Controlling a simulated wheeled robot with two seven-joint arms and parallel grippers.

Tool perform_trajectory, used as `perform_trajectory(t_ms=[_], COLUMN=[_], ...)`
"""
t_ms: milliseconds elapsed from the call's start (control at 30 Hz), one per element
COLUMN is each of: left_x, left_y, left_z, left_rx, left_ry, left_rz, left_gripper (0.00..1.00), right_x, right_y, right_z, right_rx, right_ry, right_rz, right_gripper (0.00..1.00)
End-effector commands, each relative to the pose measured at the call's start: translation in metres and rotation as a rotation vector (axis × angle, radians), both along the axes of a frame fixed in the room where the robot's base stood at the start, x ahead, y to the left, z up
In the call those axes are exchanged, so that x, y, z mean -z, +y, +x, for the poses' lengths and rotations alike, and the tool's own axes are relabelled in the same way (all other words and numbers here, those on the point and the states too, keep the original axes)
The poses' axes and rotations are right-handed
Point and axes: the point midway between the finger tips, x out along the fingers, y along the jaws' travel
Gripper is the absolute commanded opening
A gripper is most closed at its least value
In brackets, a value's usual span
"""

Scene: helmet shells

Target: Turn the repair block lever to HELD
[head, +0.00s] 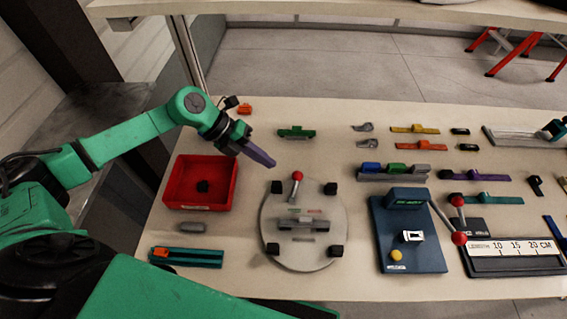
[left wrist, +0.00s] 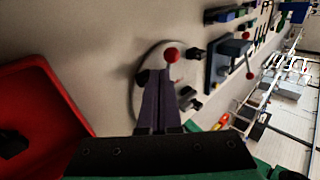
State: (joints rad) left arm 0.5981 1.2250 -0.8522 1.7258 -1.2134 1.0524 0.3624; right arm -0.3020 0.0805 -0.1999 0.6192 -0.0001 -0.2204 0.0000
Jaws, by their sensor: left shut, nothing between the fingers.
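A round grey plate (head: 275,252) with black corner blocks carries a grey part (head: 303,223) in its middle; I take it as the repair block. Its lever has a red ball knob (head: 297,176) at the far edge of the plate, also seen in the left wrist view (left wrist: 171,55). No HELD mark is readable. My left gripper (head: 271,164) is shut and empty, with purple fingers just left of the knob and pointing toward it. In the left wrist view its fingertips (left wrist: 158,72) appear close to the knob; contact cannot be told. My right gripper is not in view.
A red bin (head: 232,180) with a dark piece inside stands left of the plate. A blue station (head: 412,262) with another red-knobbed lever (head: 459,238) stands to the right. A green part (head: 296,132) lies behind the plate. Several coloured parts fill the table's right side.

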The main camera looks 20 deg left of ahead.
Motion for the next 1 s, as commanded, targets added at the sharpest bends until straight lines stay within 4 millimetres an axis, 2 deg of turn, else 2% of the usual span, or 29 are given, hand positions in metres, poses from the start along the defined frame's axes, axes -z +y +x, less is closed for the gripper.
perform_trajectory(t_ms=[133, 300, 1000], left_x=[0.013, 0.025, 0.029], left_y=[-0.025, -0.042, -0.044], left_z=[0.004, 0.008, 0.010], left_rx=[0.003, 0.000, 0.039], left_ry=[0.000, 0.000, -0.001], left_rz=[-0.003, -0.001, 0.000], left_gripper=[0.00, 0.00, 0.00], right_x=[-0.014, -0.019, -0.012], right_y=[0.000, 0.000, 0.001], right_z=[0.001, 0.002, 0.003], right_rx=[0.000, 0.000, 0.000], right_ry=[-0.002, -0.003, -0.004], right_rz=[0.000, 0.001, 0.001], right_gripper=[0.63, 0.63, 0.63])
